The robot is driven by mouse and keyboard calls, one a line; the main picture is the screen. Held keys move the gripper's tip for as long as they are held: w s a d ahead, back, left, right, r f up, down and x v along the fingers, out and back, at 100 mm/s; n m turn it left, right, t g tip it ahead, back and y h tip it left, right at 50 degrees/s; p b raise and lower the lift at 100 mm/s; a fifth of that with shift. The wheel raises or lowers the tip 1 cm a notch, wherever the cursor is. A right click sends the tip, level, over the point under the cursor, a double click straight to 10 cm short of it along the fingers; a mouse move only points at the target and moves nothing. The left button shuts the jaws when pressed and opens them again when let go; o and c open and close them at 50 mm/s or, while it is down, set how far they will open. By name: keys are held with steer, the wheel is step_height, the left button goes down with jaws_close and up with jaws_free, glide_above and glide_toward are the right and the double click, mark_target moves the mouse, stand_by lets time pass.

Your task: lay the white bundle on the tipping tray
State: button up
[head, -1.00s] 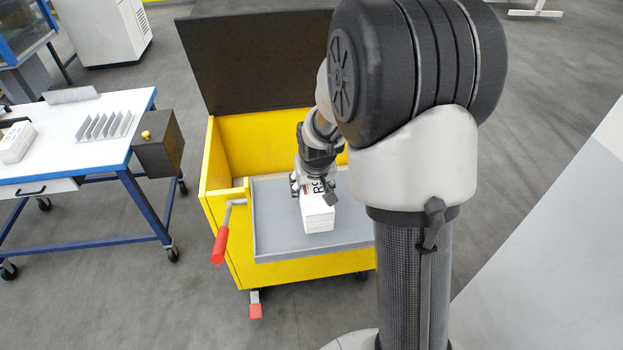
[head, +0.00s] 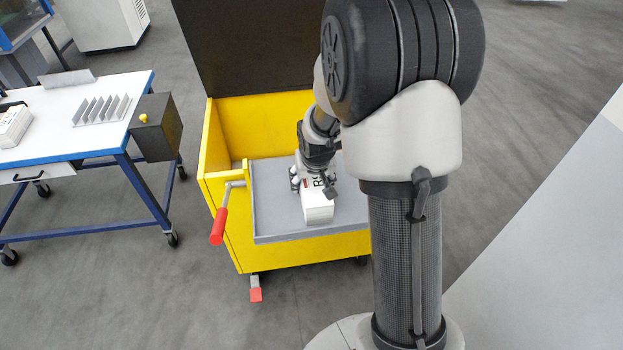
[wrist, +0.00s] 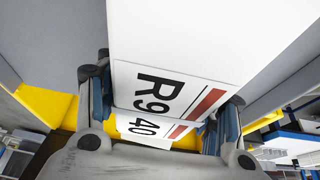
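The white bundle (head: 318,208) is a block of stacked paper with a label on its top face. It is over the middle of the grey tipping tray (head: 275,229), level; I cannot tell if its underside touches the tray. My gripper (head: 312,183) is at the bundle's far end, with a finger on each side. The bundle's underside is hidden.
The tray is on a yellow cart (head: 300,254) with a raised dark lid (head: 250,60) and a red-handled crank (head: 218,226) at its left. A blue-framed table (head: 70,140) stands left with another white stack (head: 14,126) and a slotted rack (head: 103,109).

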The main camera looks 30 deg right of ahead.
steer(key=shift+o, duration=1.2)
steer(key=shift+r, duration=0.25)
steer(key=p+v, duration=0.4)
steer(key=v, duration=0.7)
steer(key=shift+s+r, duration=0.15)
steer(key=shift+r, duration=0.05)
steer(key=s+a+r+n, duration=0.1)
steer(key=s+a+r, duration=0.2)
steer(key=s, duration=0.4)
steer(key=s+a+r+n, duration=0.1)
steer(key=s+a+r, duration=0.3)
steer(key=s+r, duration=0.2)
steer(key=s+a+r+n+y, duration=0.1)
steer(key=s+a+r, duration=0.2)
steer(key=s, duration=0.7)
steer(key=shift+a+r, duration=0.2)
steer(key=shift+r, duration=0.45)
